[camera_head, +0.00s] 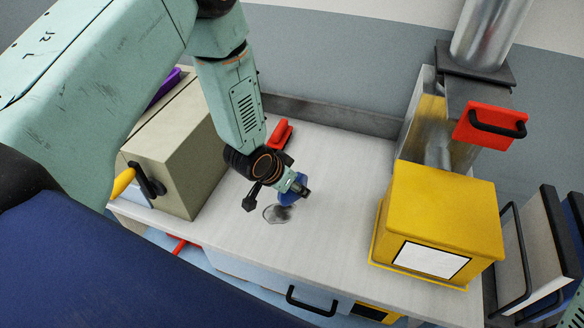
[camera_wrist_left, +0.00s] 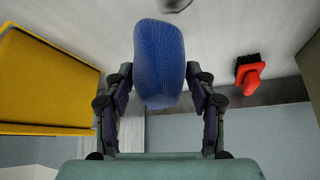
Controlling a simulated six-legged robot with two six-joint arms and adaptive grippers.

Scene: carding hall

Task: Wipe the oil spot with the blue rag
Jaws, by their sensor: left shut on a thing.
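The blue rag (camera_head: 293,195) is a bunched bundle held at the end of my left arm over the light bench top. In the left wrist view the rag (camera_wrist_left: 159,65) sits between the two fingers of my left gripper (camera_wrist_left: 160,90), which is shut on it. The oil spot (camera_head: 277,213) is a dark grey smear on the bench, just below and left of the rag in the head view. A grey patch, apparently part of the spot (camera_wrist_left: 175,4), shows at the top edge of the wrist view. I cannot tell whether the rag touches the bench.
A red brush (camera_head: 280,135) lies behind the arm on the bench (camera_head: 335,165). A yellow box (camera_head: 440,222) stands at the right and a beige box (camera_head: 185,150) with a yellow-handled crank at the left. The bench between the spot and the yellow box is clear.

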